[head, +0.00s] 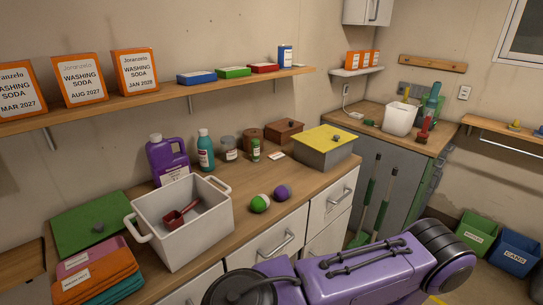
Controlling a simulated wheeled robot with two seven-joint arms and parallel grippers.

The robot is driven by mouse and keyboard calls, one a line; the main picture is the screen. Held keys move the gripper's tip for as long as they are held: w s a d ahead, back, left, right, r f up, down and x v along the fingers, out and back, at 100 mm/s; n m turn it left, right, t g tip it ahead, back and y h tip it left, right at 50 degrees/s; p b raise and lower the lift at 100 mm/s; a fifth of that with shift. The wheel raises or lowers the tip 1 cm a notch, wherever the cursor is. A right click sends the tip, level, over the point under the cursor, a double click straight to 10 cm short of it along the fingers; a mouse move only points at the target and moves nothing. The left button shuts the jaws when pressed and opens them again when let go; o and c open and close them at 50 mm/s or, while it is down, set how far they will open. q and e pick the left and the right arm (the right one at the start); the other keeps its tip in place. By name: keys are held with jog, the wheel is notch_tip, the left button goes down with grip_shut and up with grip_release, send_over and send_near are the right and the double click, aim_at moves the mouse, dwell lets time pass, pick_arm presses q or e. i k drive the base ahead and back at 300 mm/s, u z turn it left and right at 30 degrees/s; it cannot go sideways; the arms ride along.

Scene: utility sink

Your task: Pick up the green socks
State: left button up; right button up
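A rolled green sock ball (260,203), green with a pale part, sits on the wooden counter, right of the white tub. A rolled purple ball (282,193) sits just behind it to the right, very close. Which of these are socks is judged from their rolled shape only. Neither of my grippers shows in the head view. A purple arm link of mine with black joints crosses the bottom right, in front of the drawers and below the balls.
A white tub (160,222) with a red scoop (182,214) stands left of the balls. Behind are a purple jug (168,160), a teal bottle (205,150) and a grey box with a yellow lid (324,150). Folded towels (98,280) lie front left. Counter around the balls is clear.

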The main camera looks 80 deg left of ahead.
aim_at(260, 202)
jog(key=z, duration=0.05)
jog(key=i, duration=0.85)
jog(key=u, duration=2.35)
